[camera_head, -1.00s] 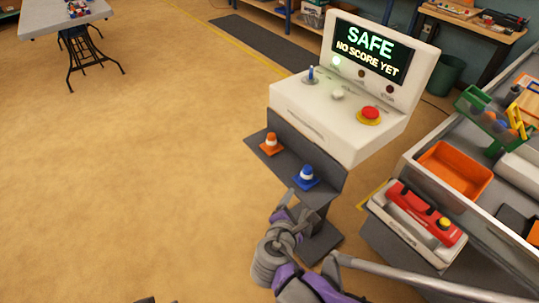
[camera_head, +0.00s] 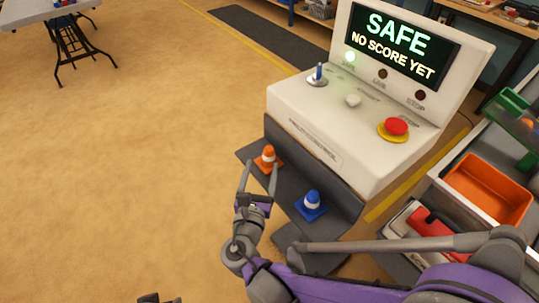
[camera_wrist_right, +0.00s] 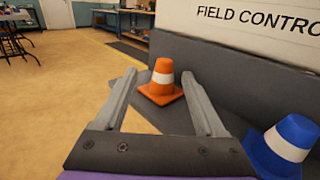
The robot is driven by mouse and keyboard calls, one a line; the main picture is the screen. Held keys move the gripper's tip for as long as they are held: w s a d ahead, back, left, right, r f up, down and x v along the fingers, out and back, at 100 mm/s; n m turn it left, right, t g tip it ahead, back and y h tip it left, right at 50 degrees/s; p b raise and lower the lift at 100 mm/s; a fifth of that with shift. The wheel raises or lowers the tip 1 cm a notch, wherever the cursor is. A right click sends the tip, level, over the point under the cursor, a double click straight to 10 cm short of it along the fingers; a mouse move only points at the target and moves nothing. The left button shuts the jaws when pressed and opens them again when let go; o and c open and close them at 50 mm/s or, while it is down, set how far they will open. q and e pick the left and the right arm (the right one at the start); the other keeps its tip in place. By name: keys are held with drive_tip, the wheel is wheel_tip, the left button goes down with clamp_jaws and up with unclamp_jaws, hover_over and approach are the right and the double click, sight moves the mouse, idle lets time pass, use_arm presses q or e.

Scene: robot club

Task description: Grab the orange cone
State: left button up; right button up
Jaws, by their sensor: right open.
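The orange cone (camera_head: 267,158) with a white band stands upright on the dark grey shelf (camera_head: 322,180) at the front of the white control console. In the right wrist view the orange cone (camera_wrist_right: 161,83) shows just beyond and between the fingertips. My right gripper (camera_head: 261,171) is open and empty, its two fingers pointing at the cone from the near side. The right wrist view shows the right gripper (camera_wrist_right: 166,88) with its fingers spread wide. I cannot tell whether a finger touches the cone's base. My left gripper is not clearly in view.
A blue cone (camera_head: 311,205) stands on the same shelf, to the right of my right gripper. A cart with an orange bin (camera_head: 487,188) is at right. Open floor lies left.

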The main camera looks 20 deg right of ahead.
sight(268, 153)
drive_tip(key=x, duration=0.4)
drive_tip(key=b+x, duration=0.1)
drive_tip(key=x, duration=0.3)
drive_tip(key=shift+s+d+f, duration=0.15)
drive_tip(key=shift+s+d, duration=0.1)
drive_tip(key=shift+d, duration=0.05)
drive_tip(key=shift+c, duration=0.2)
clamp_jaws()
